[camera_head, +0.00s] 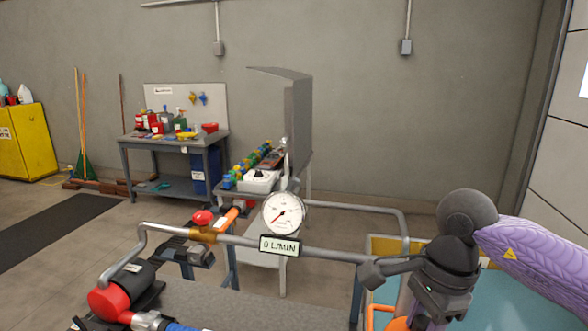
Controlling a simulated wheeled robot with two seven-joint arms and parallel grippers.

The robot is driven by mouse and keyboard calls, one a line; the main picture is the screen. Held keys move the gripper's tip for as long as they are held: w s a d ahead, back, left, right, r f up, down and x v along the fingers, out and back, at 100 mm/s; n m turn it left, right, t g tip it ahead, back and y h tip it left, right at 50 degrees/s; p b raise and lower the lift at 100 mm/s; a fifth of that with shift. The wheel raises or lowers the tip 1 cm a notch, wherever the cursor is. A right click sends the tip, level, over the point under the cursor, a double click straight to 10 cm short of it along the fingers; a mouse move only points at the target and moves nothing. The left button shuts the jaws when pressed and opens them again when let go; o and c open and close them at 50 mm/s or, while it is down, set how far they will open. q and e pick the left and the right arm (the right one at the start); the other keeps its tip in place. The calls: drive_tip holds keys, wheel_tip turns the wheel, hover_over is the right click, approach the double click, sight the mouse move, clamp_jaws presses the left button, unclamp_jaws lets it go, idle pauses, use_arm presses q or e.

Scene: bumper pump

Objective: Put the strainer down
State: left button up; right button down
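My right arm, with a purple sleeve, comes in from the right edge. My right gripper (437,303) is dark and points down at the lower right, in front of a teal surface (505,298). I cannot tell whether its fingers are apart or closed. An orange curved part (380,312) shows just left of it at the bottom edge; I cannot tell whether it touches the gripper or belongs to the strainer. No strainer can be clearly made out. My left gripper is not in view.
A grey pipe with a dial gauge (284,213) and a "0 L/MIN" display (279,245) crosses the middle to near my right gripper. A red pump (110,301) is at lower left. A workbench (175,142) and yellow cabinet (24,143) stand behind.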

drive_tip(key=s+a+f+n+b, duration=0.1)
drive_tip(key=f+n+b, duration=0.3)
drive_tip(key=f+n, duration=0.4)
drive_tip(key=s+a+f+n+g+h+b, duration=0.1)
drive_tip(key=s+a+f+n+b, duration=0.1)
drive_tip(key=f+n+b, duration=0.3)
wheel_tip(320, 180, down, 3)
drive_tip(key=s+n, duration=0.1)
drive_tip(key=n, duration=0.1)
drive_tip(key=shift+s+a+r+n+b, duration=0.2)
drive_tip(key=shift+a+n+b, duration=0.1)
drive_tip(key=shift+n, duration=0.1)
drive_tip(key=shift+f, duration=0.1)
